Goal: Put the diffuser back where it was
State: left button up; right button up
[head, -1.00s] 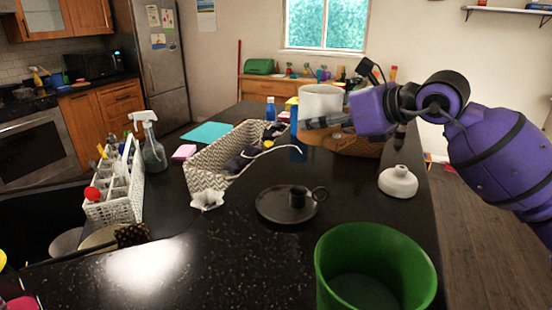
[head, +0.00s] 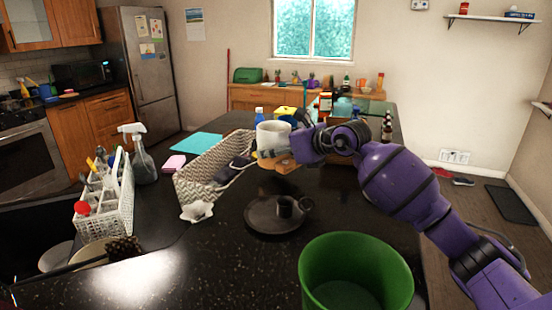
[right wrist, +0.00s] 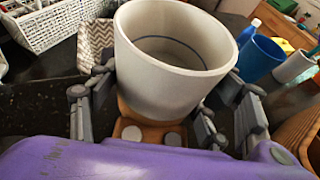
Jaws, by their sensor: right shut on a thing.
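The diffuser (head: 273,136) appears to be the white, open-topped cylinder with a wood-coloured lower part. My right gripper (head: 284,152) is shut on it and holds it upright above the dark counter, just right of the woven basket (head: 207,178). In the right wrist view the diffuser (right wrist: 165,85) sits between the two grey fingers (right wrist: 168,90). Below it shows a wooden part with two pale round spots. Whether its underside touches anything is hidden. My left gripper is not in view.
A dark candle holder (head: 277,215) and a green bin (head: 355,270) stand nearer on the counter (head: 190,250). A white caddy (head: 105,205) and spray bottle (head: 143,160) are at left. A blue cup (right wrist: 258,58) is right of the diffuser in the wrist view.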

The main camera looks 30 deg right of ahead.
aim_at(276, 157)
jog(key=shift+w+f, duration=0.15)
jog(key=shift+f, duration=1.4)
jog(key=shift+f, duration=0.2)
jog(key=o, duration=1.6)
jog(key=shift+r, duration=0.2)
jog(key=v, duration=1)
jog(key=shift+s+d, duration=0.1)
jog(key=shift+s, duration=0.25)
jog(key=shift+s+d+r, duration=0.15)
jog(key=shift+s+r, duration=0.15)
jog(key=shift+s, duration=0.25)
